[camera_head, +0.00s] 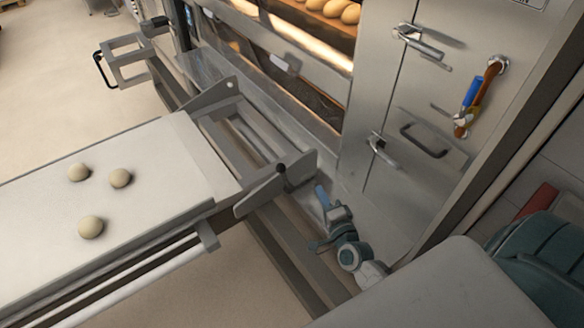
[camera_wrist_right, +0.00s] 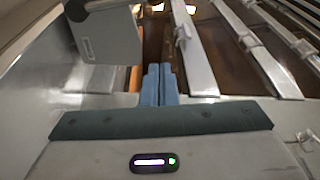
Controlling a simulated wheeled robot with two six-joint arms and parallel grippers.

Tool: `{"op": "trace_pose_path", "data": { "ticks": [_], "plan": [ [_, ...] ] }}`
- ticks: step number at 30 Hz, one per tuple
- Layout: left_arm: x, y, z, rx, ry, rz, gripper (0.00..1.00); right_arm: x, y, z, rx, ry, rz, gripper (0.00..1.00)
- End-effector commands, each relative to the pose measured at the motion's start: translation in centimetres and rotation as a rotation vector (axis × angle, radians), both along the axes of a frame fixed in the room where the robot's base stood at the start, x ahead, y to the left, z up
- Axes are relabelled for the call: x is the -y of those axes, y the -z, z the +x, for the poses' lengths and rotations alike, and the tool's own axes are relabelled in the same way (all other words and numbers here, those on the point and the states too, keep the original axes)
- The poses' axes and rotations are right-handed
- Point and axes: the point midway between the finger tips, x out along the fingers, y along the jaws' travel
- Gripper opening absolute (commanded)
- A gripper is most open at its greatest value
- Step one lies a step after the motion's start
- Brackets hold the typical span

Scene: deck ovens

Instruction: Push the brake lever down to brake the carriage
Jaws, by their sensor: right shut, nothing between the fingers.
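The carriage (camera_head: 225,147) stands against the front of the deck oven, with grey side plates and rails. A slanted grey bar with a dark tip (camera_head: 281,168) at its near side plate looks like the brake lever, but I cannot tell for sure. My right gripper (camera_head: 321,194) is just right of this bar and apart from it in the head view, with blue fingers shut and empty. In the right wrist view the shut fingers (camera_wrist_right: 159,82) point at the rails, with a grey plate (camera_wrist_right: 106,38) close on their left. My left gripper is not in view.
A loading board (camera_head: 150,170) with three dough balls (camera_head: 90,227) reaches out left from the carriage. The oven's side panel (camera_head: 400,185) with latches and a handle stands right of my right arm. Loaves (camera_head: 330,10) show inside the oven. Open floor lies at left.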

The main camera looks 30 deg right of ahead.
Motion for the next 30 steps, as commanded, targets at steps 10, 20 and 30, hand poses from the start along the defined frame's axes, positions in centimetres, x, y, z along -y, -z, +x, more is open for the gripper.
{"op": "trace_pose_path", "data": {
  "ticks": [10,20,30],
  "plan": [
    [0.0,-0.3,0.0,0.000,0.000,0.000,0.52,0.1,-0.1,1.3,0.000,-0.001,-0.001,0.00],
    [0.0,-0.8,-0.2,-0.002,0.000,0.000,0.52,0.7,-0.5,7.9,0.001,0.000,-0.001,0.00],
    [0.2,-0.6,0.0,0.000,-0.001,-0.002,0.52,-2.0,0.1,11.0,-0.001,-0.001,0.001,0.00]
  ]
}}
